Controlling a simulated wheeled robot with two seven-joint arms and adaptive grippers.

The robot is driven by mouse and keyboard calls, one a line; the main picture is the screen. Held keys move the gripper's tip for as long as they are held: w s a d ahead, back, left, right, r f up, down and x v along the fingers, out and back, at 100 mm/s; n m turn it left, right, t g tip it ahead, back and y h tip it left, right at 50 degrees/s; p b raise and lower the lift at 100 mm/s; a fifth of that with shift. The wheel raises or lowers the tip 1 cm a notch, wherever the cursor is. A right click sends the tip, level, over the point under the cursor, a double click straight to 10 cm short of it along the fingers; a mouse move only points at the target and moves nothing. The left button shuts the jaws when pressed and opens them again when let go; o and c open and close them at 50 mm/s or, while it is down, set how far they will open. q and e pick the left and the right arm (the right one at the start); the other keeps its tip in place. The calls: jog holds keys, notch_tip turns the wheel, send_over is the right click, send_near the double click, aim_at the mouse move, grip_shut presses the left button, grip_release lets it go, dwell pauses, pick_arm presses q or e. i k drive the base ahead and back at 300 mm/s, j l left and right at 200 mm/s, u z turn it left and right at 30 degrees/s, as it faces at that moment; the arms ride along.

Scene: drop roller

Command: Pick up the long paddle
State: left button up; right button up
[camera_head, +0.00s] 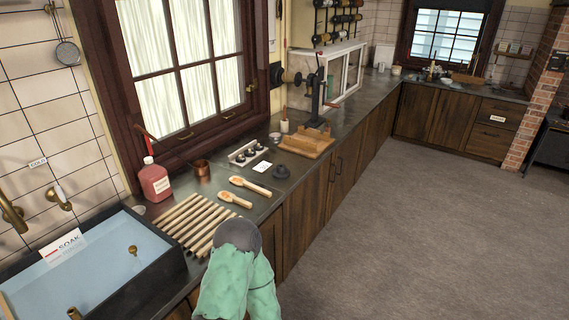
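Two pale wooden paddles with orange-tinted heads lie flat on the dark counter between the window and its front edge. The farther paddle (250,187) looks slightly longer than the nearer paddle (235,200). They lie apart, roughly parallel, with handles towards the left and right sides of the counter not clearly told apart. A green and grey link of my arm rises at the bottom, just in front of the counter, below the paddles. Neither of my grippers shows.
A slatted wooden rack (195,222) lies left of the paddles, beside a water-filled sink (100,265). A red bottle (154,180) and copper cup (202,168) stand behind. The floor is clear.

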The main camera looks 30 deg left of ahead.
aim_at(236, 180)
jog(key=i, duration=2)
jog(key=i+u, duration=0.3)
jog(key=i+l+u, duration=0.2)
jog(key=i+u, duration=0.15)
jog(key=i+l+u, duration=0.3)
jog(key=i, duration=0.15)
